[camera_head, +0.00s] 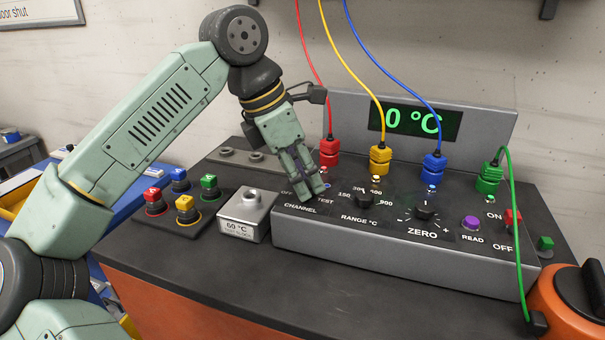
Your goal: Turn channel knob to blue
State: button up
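The grey instrument box (340,232) has a sloped panel with a CHANNEL label (299,210) at its left end. My gripper (314,190) points down at the panel just above that label, and its fingers cover the spot where the channel knob would show. The knob itself is hidden, so its setting cannot be read. The fingers are close together; whether they are shut on the knob or just above it is unclear. A small bluish mark (326,185) shows right beside the fingertips. The word TEST is partly visible there.
Red (329,152), yellow (380,160), blue (434,168) and green (489,178) plugs with cables stand along the box's back. The range knob (364,199) and zero knob (425,212) lie right of my gripper. A 60 °C block (243,215) stands close left.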

jog(key=o, duration=0.3)
jog(key=shift+o, duration=0.2)
jog(key=v, duration=1.2)
